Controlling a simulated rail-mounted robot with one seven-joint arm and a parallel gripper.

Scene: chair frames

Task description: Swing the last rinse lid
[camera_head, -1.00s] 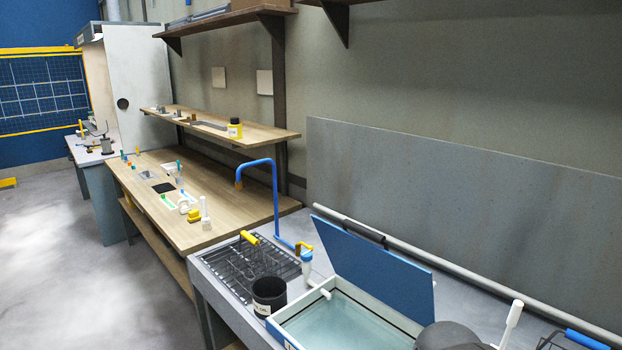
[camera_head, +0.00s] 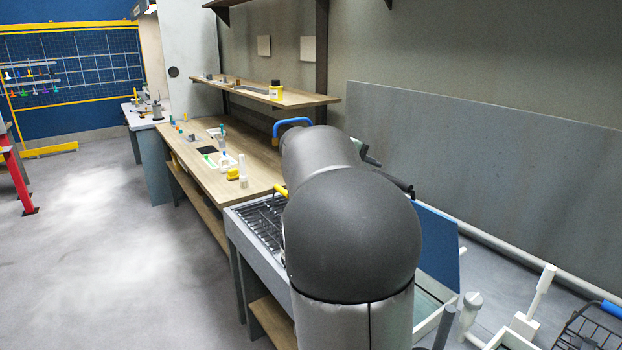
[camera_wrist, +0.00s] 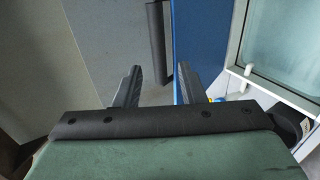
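The blue rinse lid (camera_head: 437,240) stands raised and tilted above the pale rinse tank (camera_head: 428,312) in the head view, partly hidden by my arm. Its dark bar handle (camera_head: 396,183) shows at the lid's upper edge. In the wrist view, the blue lid (camera_wrist: 195,35) runs down the middle, with the dark handle (camera_wrist: 157,40) along its left side. My gripper (camera_wrist: 158,78) is open; its fingers appear on either side of the handle's lower end. I see no contact, and depth is unclear. The tank's light rim (camera_wrist: 236,40) and watery inside are at right.
A drying rack (camera_head: 262,225) lies left of my arm, with a wooden bench (camera_head: 205,165) beyond. A white-handled tool (camera_head: 535,300) and a wire basket (camera_head: 597,325) are right of the tank. A grey back panel (camera_head: 480,150) stands behind it.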

